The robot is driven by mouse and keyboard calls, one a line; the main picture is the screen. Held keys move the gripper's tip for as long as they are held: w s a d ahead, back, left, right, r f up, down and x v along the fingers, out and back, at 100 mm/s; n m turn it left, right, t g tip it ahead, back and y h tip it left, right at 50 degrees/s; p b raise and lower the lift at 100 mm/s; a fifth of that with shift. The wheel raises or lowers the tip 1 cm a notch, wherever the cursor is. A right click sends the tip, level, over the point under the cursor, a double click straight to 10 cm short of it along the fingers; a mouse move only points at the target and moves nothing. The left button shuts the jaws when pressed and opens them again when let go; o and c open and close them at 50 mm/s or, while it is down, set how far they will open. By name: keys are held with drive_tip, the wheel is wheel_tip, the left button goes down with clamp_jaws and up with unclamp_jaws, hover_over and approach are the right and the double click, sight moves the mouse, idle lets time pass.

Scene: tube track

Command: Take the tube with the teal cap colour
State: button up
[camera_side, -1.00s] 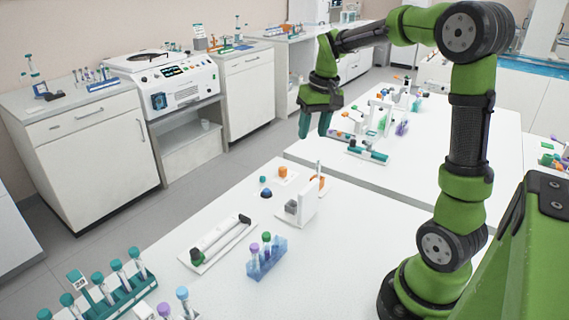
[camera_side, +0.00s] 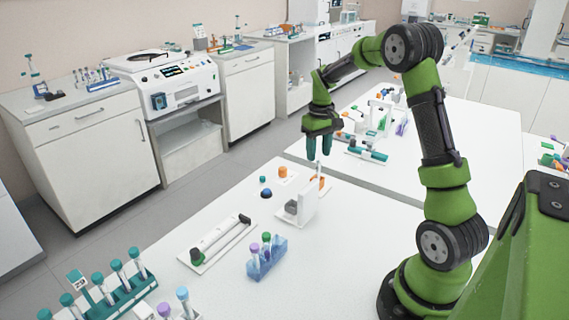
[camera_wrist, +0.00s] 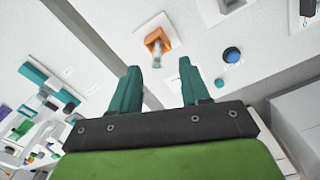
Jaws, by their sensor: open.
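My gripper (camera_side: 318,150) hangs in the air beyond the near table's white device, fingers down, open and empty. Several teal-capped tubes (camera_side: 117,265) stand upright in a teal rack (camera_side: 122,296) at the lower left, far from the gripper.
A blue dome cap (camera_side: 265,193) and an orange holder (camera_side: 283,172) are near the small teal cap. A white device (camera_side: 303,208), a tray with a dark-ended tube (camera_side: 215,240) and a blue rack (camera_side: 268,260) stand nearer. The table's front middle is clear.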

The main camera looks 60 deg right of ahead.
sight(319, 159)
drive_tip(key=shift+d+f, duration=0.2)
drive_tip(key=shift+f, duration=2.85)
clamp_jaws()
